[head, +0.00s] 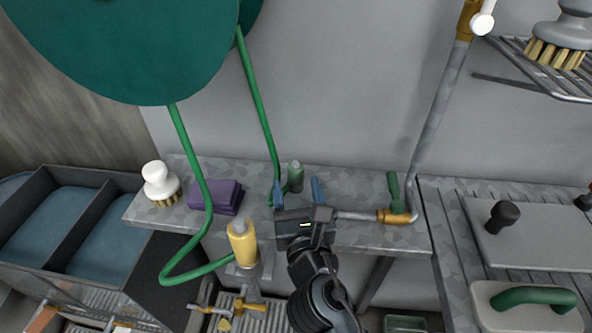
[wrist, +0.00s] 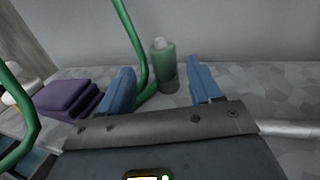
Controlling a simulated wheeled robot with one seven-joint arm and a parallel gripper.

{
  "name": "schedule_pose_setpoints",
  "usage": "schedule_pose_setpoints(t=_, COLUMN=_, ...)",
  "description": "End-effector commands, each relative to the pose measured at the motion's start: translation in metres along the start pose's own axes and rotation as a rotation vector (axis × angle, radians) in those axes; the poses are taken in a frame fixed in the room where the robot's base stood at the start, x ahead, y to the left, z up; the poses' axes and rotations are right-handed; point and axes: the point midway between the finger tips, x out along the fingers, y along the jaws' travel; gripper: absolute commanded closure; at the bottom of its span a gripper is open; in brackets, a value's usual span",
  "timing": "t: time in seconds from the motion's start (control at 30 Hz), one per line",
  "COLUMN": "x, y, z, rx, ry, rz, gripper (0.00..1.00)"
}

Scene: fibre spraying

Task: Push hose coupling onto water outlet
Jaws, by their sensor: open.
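My gripper (head: 298,190) is open over the grey ledge, its two blue fingers spread apart with nothing clamped between them. A green hose (head: 262,110) drops from the reel and curves at the ledge beside the left finger; the wrist view shows this bend (wrist: 146,92) between the fingers. I cannot make out a separate coupling on it. The water outlet is a grey pipe (head: 358,215) running left from a brass valve (head: 396,217) with a green lever (head: 393,188). Its left end is hidden by my gripper. The pipe also shows right of the gripper in the wrist view (wrist: 292,130).
A green bottle (head: 295,176) with a pale cap stands behind the fingers. Purple cloths (head: 214,196) and a white brush (head: 159,181) lie left. A hose loop reaches a yellow bottle-like body (head: 242,245) in front. The dark green reel (head: 130,45) hangs above.

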Motion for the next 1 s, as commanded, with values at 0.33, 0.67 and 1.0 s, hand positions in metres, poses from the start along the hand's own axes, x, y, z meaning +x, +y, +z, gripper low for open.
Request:
schedule_pose_setpoints(t=0.33, x=0.045, y=-0.005, z=0.004, rx=0.001, ry=-0.001, rz=0.000, gripper=0.36)
schedule_pose_setpoints(t=0.67, x=0.053, y=-0.005, z=0.003, rx=0.001, ry=0.000, rz=0.000, gripper=0.36)
schedule_pose_setpoints(t=1.0, x=0.052, y=-0.005, z=0.003, rx=0.001, ry=0.000, rz=0.000, gripper=0.67)
